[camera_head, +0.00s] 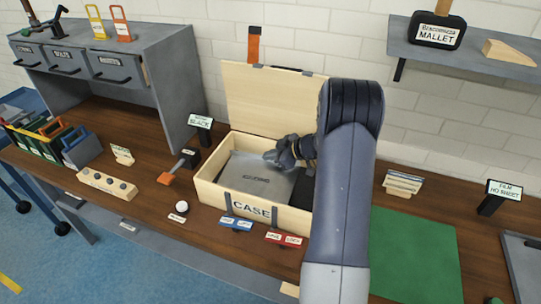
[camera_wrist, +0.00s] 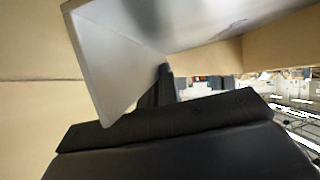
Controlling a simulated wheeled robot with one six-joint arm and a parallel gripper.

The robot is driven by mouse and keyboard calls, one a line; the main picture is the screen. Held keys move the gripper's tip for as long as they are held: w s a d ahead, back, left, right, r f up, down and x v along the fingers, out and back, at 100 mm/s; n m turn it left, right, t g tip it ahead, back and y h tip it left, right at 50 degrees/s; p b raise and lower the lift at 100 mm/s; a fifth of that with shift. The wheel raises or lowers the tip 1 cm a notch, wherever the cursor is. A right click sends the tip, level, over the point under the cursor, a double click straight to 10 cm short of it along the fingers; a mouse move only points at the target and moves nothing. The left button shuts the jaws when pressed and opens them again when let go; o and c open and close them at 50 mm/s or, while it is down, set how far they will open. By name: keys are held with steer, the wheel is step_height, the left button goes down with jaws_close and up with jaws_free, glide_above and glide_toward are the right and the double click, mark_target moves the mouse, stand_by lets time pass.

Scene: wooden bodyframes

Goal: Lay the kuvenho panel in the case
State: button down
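The open wooden case (camera_head: 247,207), labelled CASE, stands on the bench with its lid (camera_head: 262,100) raised at the back. A flat grey panel (camera_head: 255,184) with dark lettering, which I take as the kuvenho panel, is inside it; I cannot tell whether it lies fully flat. My gripper (camera_head: 277,156) is over the case, with its fingertips at the panel's far edge. In the wrist view, a bright grey sheet (camera_wrist: 115,65) runs up to a dark finger (camera_wrist: 158,92). The fingertips are mostly hidden, so their grip is unclear. My arm hides the case's right end.
A green mat (camera_head: 412,255) lies right of my arm. Blue (camera_head: 236,223) and red (camera_head: 284,239) tagged pieces lie in front of the case. A white ball (camera_head: 182,207) and a holed wooden block (camera_head: 106,184) are to the left. A shelf (camera_head: 470,55) hangs above right.

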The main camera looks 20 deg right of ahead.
steer(key=shift+f, duration=0.2)
steer(key=c, duration=1.7)
jaws_free()
steer(key=shift+r, duration=0.25)
steer(key=v, duration=1.2)
steer(key=shift+f+b, duration=0.1)
steer(key=shift+b, duration=0.25)
